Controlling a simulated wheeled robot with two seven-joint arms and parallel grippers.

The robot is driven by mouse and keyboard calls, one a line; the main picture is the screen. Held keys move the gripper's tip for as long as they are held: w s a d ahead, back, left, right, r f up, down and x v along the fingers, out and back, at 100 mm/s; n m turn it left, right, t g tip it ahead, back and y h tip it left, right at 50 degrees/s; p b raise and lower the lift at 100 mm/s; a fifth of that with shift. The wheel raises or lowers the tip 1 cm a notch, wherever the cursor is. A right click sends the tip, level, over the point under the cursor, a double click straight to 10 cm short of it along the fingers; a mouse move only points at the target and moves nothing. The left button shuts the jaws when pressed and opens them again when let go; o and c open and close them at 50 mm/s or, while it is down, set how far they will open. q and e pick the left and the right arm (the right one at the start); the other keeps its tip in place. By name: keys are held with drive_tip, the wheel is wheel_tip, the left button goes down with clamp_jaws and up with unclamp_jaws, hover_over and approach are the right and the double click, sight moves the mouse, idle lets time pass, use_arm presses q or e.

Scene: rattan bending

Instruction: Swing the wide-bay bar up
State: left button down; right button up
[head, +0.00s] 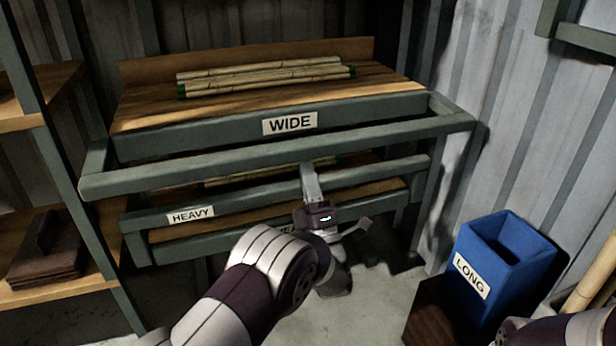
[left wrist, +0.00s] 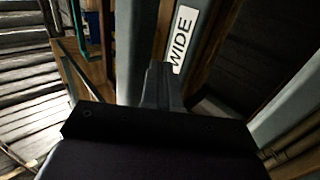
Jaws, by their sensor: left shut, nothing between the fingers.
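The wide-bay bar (head: 270,156) is a grey-green rail across the front of the upper bay, on side arms that run back to the rack. It sits a little below the WIDE label (head: 290,123), which also shows in the left wrist view (left wrist: 182,38). My left gripper (head: 309,172) is shut and empty, its fingers pointing up just under the middle of the bar. I cannot tell whether they touch it. In the left wrist view the shut fingers (left wrist: 161,86) are in front of the rack. My right gripper is out of view.
Bamboo poles (head: 265,75) lie on the wide bay's wooden shelf. A lower bay with a HEAVY label (head: 191,215) has its own bar. A blue LONG bin (head: 510,255) stands at right.

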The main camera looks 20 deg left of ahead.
sight(307, 141)
use_arm(q)
drive_tip(key=shift+w+a+r+p, duration=0.15)
drive_tip(key=shift+w+a+r, duration=0.1)
drive_tip(key=shift+r, duration=0.4)
drive_tip(key=shift+w+a+r+p, duration=0.15)
drive_tip(key=shift+w+r, duration=0.1)
drive_tip(key=shift+r, duration=0.4)
drive_tip(key=shift+d+r, duration=0.1)
drive_tip(key=shift+s+d+r+p, duration=0.15)
drive_tip(key=shift+r+p, duration=0.3)
drive_tip(key=shift+r, duration=0.4)
drive_tip(key=shift+s+r+p, duration=0.15)
drive_tip(key=shift+r+p, duration=0.25)
drive_tip(key=shift+r, duration=0.4)
drive_tip(key=shift+r, duration=0.15)
drive_tip(key=shift+w+r+p, duration=0.1)
drive_tip(key=shift+r+p, duration=0.55)
drive_tip(key=shift+r, duration=1.05)
